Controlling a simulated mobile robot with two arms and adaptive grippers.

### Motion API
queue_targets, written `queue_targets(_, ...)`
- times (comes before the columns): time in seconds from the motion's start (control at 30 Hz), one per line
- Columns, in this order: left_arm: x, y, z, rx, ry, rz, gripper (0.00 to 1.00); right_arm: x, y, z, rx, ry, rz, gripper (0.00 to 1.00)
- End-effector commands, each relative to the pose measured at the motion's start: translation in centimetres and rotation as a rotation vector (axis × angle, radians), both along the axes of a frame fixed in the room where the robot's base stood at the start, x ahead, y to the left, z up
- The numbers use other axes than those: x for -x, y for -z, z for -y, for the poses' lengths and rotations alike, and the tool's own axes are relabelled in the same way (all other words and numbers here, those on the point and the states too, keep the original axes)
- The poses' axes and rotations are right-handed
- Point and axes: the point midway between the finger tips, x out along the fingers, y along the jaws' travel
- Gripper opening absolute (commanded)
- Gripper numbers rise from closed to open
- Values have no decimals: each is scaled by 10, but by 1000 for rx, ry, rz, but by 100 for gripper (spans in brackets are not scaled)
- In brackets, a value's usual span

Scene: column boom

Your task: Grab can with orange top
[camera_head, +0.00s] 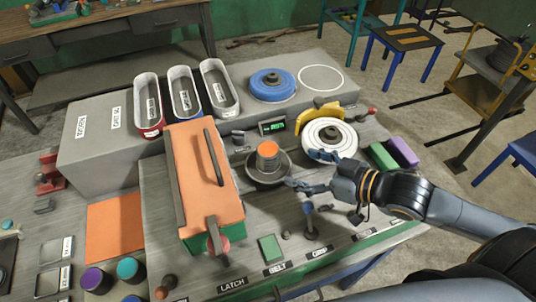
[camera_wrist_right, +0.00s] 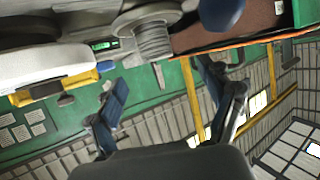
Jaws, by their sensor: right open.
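The can (camera_head: 268,162) with a flat orange top stands upright in a round grey dish on the metal bench, just right of the large orange box. My right gripper (camera_head: 310,171) is open, its two blue-tipped fingers spread to the right of the can and apart from it. In the right wrist view the can shows as a grey ribbed cylinder (camera_wrist_right: 152,42) ahead of my open fingers (camera_wrist_right: 162,78); its orange top is not seen there. My left gripper is not in view.
A large orange box (camera_head: 195,170) with a dark handle stands close left of the can. A white ringed disc (camera_head: 329,138) with a yellow guard lies behind my fingers. A blue-topped lever (camera_head: 308,215) stands in front. Three oval bins (camera_head: 185,93) sit behind.

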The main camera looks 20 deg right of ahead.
Motion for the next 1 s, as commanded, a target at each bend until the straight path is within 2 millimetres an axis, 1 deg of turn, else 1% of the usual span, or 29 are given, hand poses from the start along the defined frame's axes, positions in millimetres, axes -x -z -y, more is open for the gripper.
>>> queue_targets(0.1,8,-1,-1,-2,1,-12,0,-11,3,-6,-2,3,3,80)
queue_targets(0.2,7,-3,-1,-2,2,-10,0,-20,7,-12,-2,3,3,80)
queue_targets(0.27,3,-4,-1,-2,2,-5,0,-25,9,-17,-1,1,4,80)
queue_targets(0.4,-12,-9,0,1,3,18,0,-39,16,-25,-1,3,2,80)
queue_targets(0.53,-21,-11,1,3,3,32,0,-46,21,-30,-1,0,1,80)
queue_targets(0.67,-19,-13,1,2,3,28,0,-50,22,-33,1,0,1,80)
queue_targets(0.73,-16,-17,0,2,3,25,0,-56,21,-35,-1,0,1,80)
queue_targets(0.87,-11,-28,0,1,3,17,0,-73,22,-42,-1,1,2,80)
queue_targets(1.0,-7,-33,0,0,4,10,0,-88,31,-51,0,0,0,80)
